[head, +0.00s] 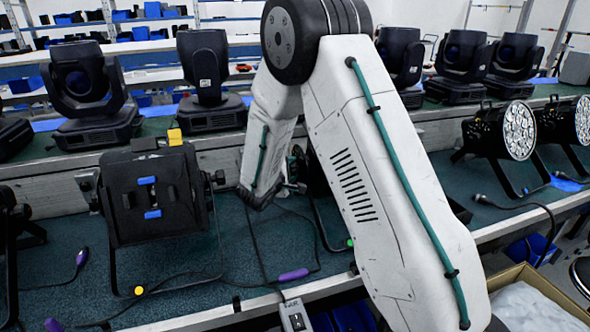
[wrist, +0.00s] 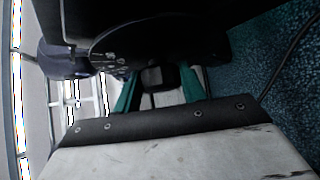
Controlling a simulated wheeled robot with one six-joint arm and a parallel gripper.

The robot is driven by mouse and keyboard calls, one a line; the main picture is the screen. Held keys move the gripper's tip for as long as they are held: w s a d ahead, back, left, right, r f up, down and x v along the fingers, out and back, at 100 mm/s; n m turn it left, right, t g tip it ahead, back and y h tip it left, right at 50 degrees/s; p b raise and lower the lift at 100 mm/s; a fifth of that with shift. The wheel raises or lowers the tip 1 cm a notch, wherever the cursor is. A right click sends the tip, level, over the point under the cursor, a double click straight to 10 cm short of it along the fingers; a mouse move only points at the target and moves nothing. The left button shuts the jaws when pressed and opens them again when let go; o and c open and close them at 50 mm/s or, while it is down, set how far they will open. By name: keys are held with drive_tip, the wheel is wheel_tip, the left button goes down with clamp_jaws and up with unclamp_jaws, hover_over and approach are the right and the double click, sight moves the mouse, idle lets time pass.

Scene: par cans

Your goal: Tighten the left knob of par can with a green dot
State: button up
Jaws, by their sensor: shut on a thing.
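The par can with the green dot is mostly hidden behind my arm in the head view. A dark round part (wrist: 125,45) fills the view just above the knob. In the head view the fingertips and the knob are largely covered by my arm, so how far the knob is turned cannot be seen.
Left of my arm stands another par can (head: 155,195) with a yellow dot (head: 138,290). Cables with purple connectors (head: 293,275) lie on the teal bench (head: 250,250). Moving heads (head: 85,90) line the shelf behind. An open cardboard box (head: 535,300) is at lower right.

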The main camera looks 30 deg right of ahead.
drive_tip(key=shift+s+d, duration=0.1)
drive_tip(key=shift+d, duration=0.05)
drive_tip(key=o, duration=1)
drive_tip(key=v, duration=0.7)
drive_tip(key=shift+s+a, duration=0.25)
drive_tip(key=shift+a, duration=0.1)
